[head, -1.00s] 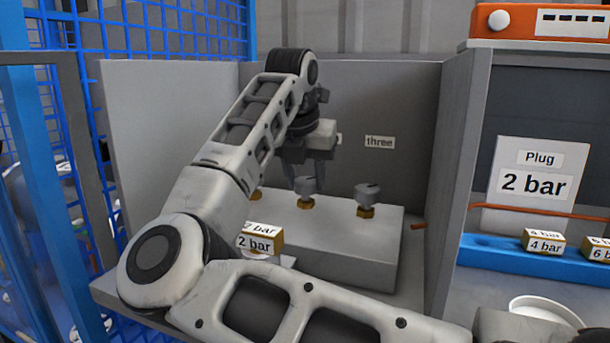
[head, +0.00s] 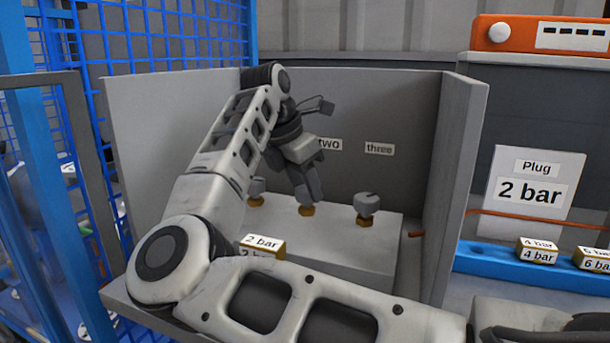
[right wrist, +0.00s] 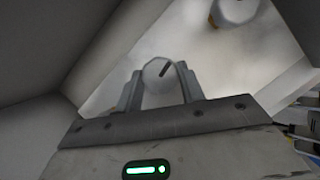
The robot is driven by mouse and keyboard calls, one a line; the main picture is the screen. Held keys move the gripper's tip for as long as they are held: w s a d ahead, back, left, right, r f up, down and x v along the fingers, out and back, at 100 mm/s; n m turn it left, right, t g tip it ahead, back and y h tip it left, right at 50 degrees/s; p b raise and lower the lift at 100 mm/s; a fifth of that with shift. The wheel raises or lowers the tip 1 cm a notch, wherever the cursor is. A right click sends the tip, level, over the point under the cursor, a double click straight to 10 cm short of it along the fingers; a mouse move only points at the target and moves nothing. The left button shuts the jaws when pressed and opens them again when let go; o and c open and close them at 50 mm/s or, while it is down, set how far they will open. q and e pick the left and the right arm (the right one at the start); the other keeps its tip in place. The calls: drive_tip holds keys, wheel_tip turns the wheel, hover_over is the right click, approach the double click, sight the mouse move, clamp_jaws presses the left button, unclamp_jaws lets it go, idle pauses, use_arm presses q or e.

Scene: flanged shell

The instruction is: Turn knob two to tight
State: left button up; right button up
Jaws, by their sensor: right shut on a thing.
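Knob two sits on the middle brass fitting (head: 307,210) of the grey block (head: 345,235); the label "two" (head: 330,144) is on the wall behind. My right gripper (head: 308,192) is shut on knob two, with its fingers on both sides hiding most of the knob in the head view. In the right wrist view, the round pale top of knob two (right wrist: 157,78) shows between the fingers, with a dark pointer mark slanting toward the upper right. My left gripper is not in view.
Knob three (head: 367,204) stands to the right, another knob (head: 256,188) to the left. A "2 bar" block (head: 263,246) lies in front, partly behind my arm. Grey side walls (head: 455,180) enclose the block. A blue rack (head: 490,258) with labelled plugs is at right.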

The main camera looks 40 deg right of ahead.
drive_tip(key=shift+r+m+g+p, duration=0.1)
drive_tip(key=shift+m+g+p, duration=0.3)
drive_tip(key=shift+m, duration=0.5)
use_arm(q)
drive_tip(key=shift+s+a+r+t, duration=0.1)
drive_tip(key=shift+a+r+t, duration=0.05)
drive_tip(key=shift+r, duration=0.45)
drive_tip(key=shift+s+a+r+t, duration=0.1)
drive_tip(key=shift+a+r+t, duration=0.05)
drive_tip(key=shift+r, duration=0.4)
use_arm(e)
drive_tip(key=shift+m, duration=0.3)
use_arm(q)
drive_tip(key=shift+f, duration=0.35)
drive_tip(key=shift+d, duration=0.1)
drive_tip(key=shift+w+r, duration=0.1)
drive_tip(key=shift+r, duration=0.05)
use_arm(e)
drive_tip(key=o, duration=1)
drive_tip(key=shift+c, duration=0.2)
